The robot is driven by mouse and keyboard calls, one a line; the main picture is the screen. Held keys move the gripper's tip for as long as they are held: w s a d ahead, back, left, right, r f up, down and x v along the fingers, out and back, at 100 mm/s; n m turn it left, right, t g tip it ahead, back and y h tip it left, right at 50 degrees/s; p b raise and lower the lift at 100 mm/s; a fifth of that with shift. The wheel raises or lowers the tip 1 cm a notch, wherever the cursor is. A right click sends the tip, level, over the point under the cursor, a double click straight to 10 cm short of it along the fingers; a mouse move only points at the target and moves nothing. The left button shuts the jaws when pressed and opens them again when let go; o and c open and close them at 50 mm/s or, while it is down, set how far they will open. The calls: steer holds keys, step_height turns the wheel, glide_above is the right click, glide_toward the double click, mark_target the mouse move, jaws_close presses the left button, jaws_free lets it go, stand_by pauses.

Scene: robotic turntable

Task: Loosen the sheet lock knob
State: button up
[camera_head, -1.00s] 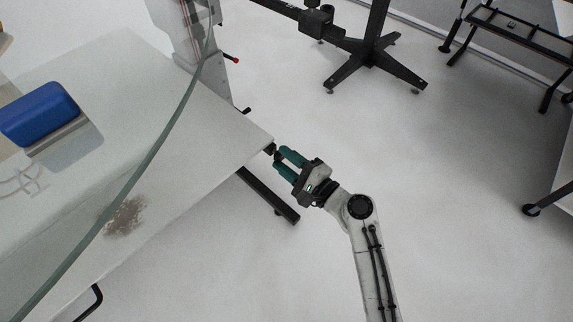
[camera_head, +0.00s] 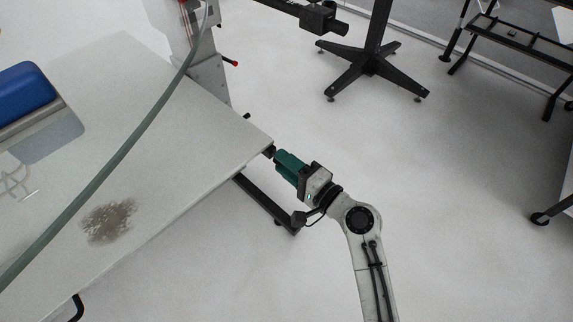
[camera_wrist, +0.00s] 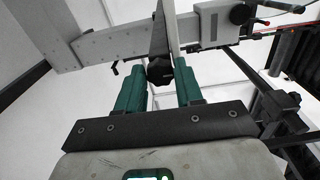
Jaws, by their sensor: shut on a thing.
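The black lobed knob (camera_wrist: 160,72) sits under the edge of the pale sheet or tabletop, between the two green fingers in the wrist view. In the head view the dark knob (camera_head: 268,151) shows at the table corner, partly hidden by the fingertips. My gripper (camera_head: 279,157) reaches the corner from the lower right. In the wrist view my gripper (camera_wrist: 161,78) has one finger on each side of the knob, shut on it. The pale tabletop (camera_head: 190,130) ends just above the knob.
A grey upright with a red-tipped lever (camera_head: 235,62) stands behind the table. A black table leg frame (camera_head: 265,204) is below my gripper. A black stand (camera_head: 372,62) is at the back. A blue object (camera_head: 22,90) lies left.

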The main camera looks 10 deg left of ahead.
steer(key=shift+f, duration=0.1)
steer(key=o, duration=1)
steer(key=p+v, duration=0.1)
steer(key=v, duration=0.9)
steer(key=shift+s+d, duration=0.3)
